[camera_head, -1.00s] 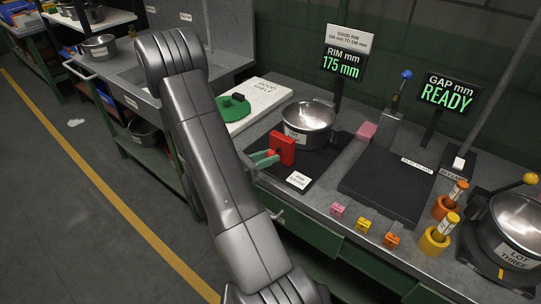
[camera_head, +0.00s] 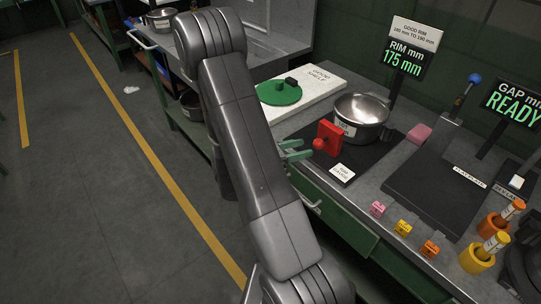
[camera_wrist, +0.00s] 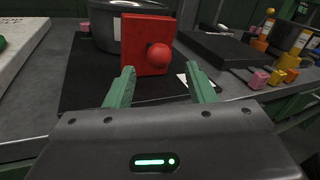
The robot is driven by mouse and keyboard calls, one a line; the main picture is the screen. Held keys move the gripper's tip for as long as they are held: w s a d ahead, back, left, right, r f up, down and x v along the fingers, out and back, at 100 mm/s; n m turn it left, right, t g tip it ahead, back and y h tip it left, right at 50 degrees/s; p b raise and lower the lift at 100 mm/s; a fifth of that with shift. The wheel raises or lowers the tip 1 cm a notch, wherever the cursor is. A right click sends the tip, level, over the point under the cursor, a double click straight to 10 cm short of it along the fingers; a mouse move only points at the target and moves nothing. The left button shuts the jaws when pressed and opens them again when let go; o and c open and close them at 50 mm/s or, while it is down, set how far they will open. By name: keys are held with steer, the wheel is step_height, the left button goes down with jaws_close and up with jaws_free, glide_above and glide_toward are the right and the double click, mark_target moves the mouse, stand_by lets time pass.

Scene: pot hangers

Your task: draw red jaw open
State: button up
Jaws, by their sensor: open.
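The red jaw (camera_head: 330,138) is an upright red block with a round red knob (camera_wrist: 159,56) on its near face. It stands on the dark mat of the rim gauge, close against the steel pot (camera_head: 361,118). My gripper (camera_head: 297,150) has green fingers and is open and empty. In the wrist view my gripper (camera_wrist: 160,84) points at the red jaw, with the knob between and just beyond the fingertips. The fingers do not appear to touch the knob. My arm hides part of the bench's front edge in the head view.
A sign reads RIM mm 175 mm (camera_head: 403,58); another reads READY (camera_head: 513,105). A white good shelf board (camera_head: 318,80) holds a green lid (camera_head: 279,92). A pink block (camera_head: 419,134) lies right of the pot. Small coloured tags (camera_head: 403,228) line the bench front. A dark flat plate (camera_head: 437,184) lies right.

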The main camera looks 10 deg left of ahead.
mark_target(323, 143)
steer(key=v, duration=0.9)
steer(key=shift+a+b, duration=0.25)
steer(key=shift+b, duration=0.1)
steer(key=shift+s, duration=0.1)
steer(key=p+x, duration=0.1)
steer(key=x, duration=1.3)
steer(key=shift+s, duration=0.1)
steer(key=shift+d+r, duration=0.1)
steer(key=shift+d, duration=0.05)
